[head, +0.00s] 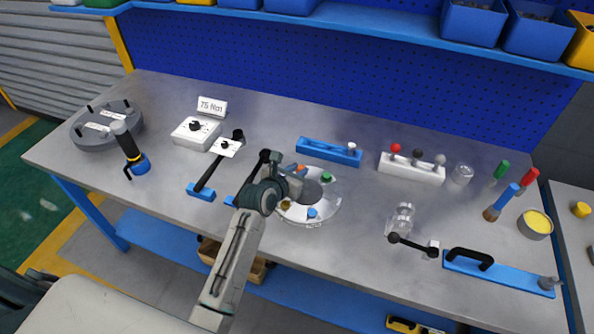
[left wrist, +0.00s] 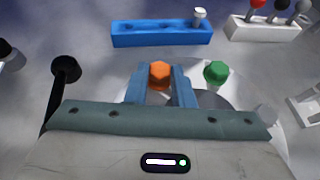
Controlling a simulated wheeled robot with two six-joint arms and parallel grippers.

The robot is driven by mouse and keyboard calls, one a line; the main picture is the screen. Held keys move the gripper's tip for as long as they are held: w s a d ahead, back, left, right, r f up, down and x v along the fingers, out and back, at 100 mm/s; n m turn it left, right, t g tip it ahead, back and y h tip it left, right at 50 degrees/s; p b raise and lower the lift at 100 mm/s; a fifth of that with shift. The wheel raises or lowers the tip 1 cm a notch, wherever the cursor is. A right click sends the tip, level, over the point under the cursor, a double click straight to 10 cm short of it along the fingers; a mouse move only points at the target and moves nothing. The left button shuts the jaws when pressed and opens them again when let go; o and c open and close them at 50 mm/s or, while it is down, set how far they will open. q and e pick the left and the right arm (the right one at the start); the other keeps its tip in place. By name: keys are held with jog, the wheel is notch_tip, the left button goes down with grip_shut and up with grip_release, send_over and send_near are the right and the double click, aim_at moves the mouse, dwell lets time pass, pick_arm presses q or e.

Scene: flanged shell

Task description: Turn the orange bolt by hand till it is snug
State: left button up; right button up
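The orange bolt (head: 304,168) is at the far side of the round silver flange (head: 328,204). In the left wrist view its hexagonal orange head (left wrist: 160,72) sits between the two blue fingers of my left gripper (left wrist: 160,82). The fingers lie close against both sides of the head, and the gripper looks shut on it. In the head view my left gripper (head: 297,169) reaches over the flange and hides its left part. A green bolt (head: 326,177) stands right of the orange one, and it also shows in the left wrist view (left wrist: 216,72). A blue bolt (head: 312,212) is at the near side. My right gripper is not in view.
A blue rack (head: 329,152) stands behind the flange. A black-handled wrench (head: 212,168) lies to the left, near a white dial box (head: 195,133). A white rack with coloured knobs (head: 411,168) and a clear fitting (head: 400,220) are to the right.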

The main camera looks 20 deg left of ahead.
aim_at(303, 167)
pick_arm(q)
grip_shut()
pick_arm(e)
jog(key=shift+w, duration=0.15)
pick_arm(q)
jog(key=shift+a, duration=0.1)
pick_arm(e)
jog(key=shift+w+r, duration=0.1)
